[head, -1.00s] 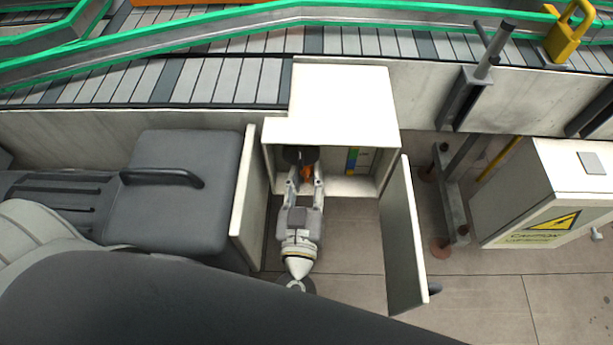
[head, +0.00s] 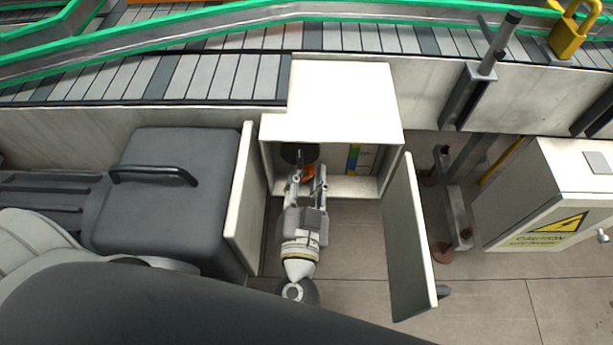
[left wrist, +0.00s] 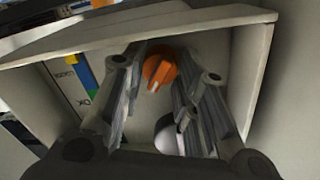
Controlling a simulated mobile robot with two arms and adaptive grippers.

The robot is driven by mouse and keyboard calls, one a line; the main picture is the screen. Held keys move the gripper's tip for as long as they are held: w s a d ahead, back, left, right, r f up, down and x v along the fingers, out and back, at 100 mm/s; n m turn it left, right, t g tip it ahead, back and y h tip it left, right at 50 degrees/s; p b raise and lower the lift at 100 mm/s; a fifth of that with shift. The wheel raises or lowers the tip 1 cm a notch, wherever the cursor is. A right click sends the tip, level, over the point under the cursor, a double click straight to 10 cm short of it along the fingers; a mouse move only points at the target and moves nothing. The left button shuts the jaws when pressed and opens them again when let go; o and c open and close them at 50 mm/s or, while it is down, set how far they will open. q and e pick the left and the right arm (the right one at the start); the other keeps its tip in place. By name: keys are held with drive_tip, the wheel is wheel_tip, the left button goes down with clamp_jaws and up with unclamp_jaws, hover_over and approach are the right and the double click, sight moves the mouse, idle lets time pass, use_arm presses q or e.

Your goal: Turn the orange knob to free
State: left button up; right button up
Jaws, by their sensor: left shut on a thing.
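The orange knob (head: 309,170) is inside the open white cabinet (head: 347,98), on its back wall. It also shows in the left wrist view (left wrist: 160,68), with a pale mark on its lower side. My left gripper (head: 305,181) reaches into the cabinet from the front. Its fingers stand on both sides of the knob and are shut on it. In the head view the fingers partly hide the knob. A dark round part (head: 299,153) shows just above it. My right gripper is not in view.
The cabinet doors, left (head: 246,205) and right (head: 408,240), stand open on both sides of my left arm. A label with coloured strips (head: 362,158) is right of the knob in the head view. A dark grey case (head: 170,195) stands left, a caution box (head: 550,195) right.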

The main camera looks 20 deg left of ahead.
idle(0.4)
use_arm(q)
drive_tip(key=o, duration=1)
drive_tip(key=v, duration=1.2)
